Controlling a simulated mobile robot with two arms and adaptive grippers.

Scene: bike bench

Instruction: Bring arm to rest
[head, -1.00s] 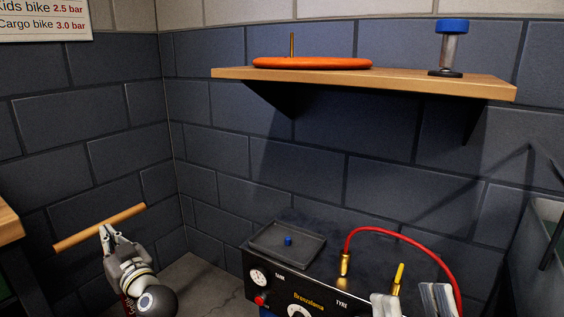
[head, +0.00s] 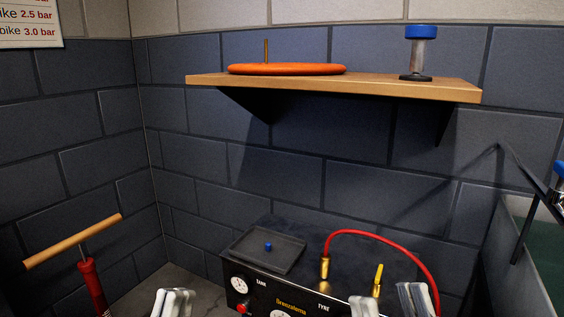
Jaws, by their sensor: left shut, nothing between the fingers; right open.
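My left gripper (head: 173,302) is at the bottom edge of the head view, left of the black compressor. Its fingers are together and hold nothing; only the finger ends show. My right gripper (head: 392,301) is at the bottom edge, in front of the right part of the compressor. Its two fingers are apart with nothing between them. The rest of both arms is out of view. A red floor pump (head: 91,285) with a wooden handle (head: 73,241) stands at the lower left, apart from my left gripper.
A wooden shelf (head: 380,88) on the wall bears an orange disc (head: 287,69) and a blue-capped clear container (head: 419,54). A bin-like edge stands at right.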

